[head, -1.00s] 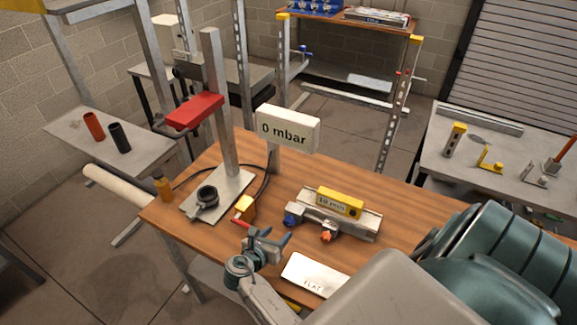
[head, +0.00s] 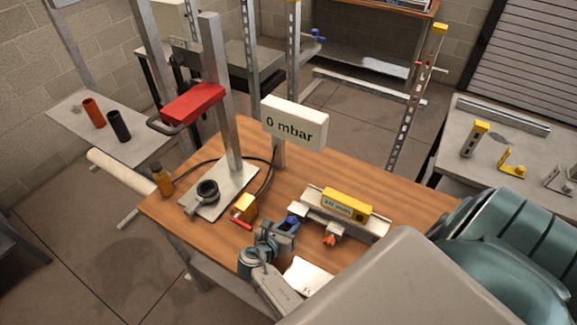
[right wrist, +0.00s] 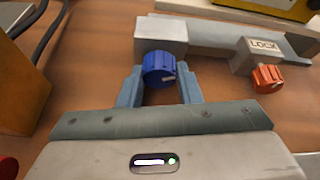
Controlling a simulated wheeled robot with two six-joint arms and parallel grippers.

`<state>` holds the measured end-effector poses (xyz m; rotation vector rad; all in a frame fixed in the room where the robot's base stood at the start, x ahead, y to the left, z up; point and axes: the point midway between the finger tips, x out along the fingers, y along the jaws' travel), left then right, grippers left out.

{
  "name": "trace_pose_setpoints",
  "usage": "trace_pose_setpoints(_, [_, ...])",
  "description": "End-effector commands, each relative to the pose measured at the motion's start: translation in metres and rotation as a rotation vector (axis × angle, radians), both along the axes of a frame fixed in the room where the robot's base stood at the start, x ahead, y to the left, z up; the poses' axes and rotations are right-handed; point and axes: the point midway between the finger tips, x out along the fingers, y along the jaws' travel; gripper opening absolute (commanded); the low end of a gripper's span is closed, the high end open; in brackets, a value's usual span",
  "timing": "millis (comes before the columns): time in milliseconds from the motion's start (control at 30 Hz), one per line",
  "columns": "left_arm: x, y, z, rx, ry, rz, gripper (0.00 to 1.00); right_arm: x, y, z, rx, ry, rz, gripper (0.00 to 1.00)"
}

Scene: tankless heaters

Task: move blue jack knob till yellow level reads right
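In the head view my right gripper (head: 285,226) is just in front of the knob. My left gripper is not in view.
An orange knob (right wrist: 267,78) below a LOCK label is right of the blue one. A yellow block (head: 244,207), a red-topped stand (head: 193,104) and a "0 mbar" display (head: 295,124) are nearby. A white plate (head: 307,275) lies at the front.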

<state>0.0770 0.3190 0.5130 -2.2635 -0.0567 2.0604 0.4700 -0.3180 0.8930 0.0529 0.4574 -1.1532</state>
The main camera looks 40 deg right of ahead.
Motion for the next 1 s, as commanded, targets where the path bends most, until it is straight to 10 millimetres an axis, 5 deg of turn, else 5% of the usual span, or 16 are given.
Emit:
trace_pose_setpoints(233, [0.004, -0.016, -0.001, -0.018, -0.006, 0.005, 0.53, -0.001, -0.001, 0.000, 0.025, -0.063, 0.001, 0.09])
trace_pose_setpoints(533, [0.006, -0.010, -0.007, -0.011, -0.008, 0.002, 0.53, -0.002, -0.001, -0.002, 0.128, -0.312, 0.001, 0.09])
trace_pose_setpoints(900, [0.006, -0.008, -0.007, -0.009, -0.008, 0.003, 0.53, -0.001, -0.001, 0.000, 0.141, -0.346, 0.001, 0.09])
trace_pose_setpoints(933, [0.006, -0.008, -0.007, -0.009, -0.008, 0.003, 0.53, -0.001, -0.001, 0.000, 0.141, -0.346, 0.001, 0.35])
trace_pose_setpoints(1000, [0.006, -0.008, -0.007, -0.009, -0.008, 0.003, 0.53, -0.001, -0.001, 0.000, 0.141, -0.345, 0.001, 0.49])
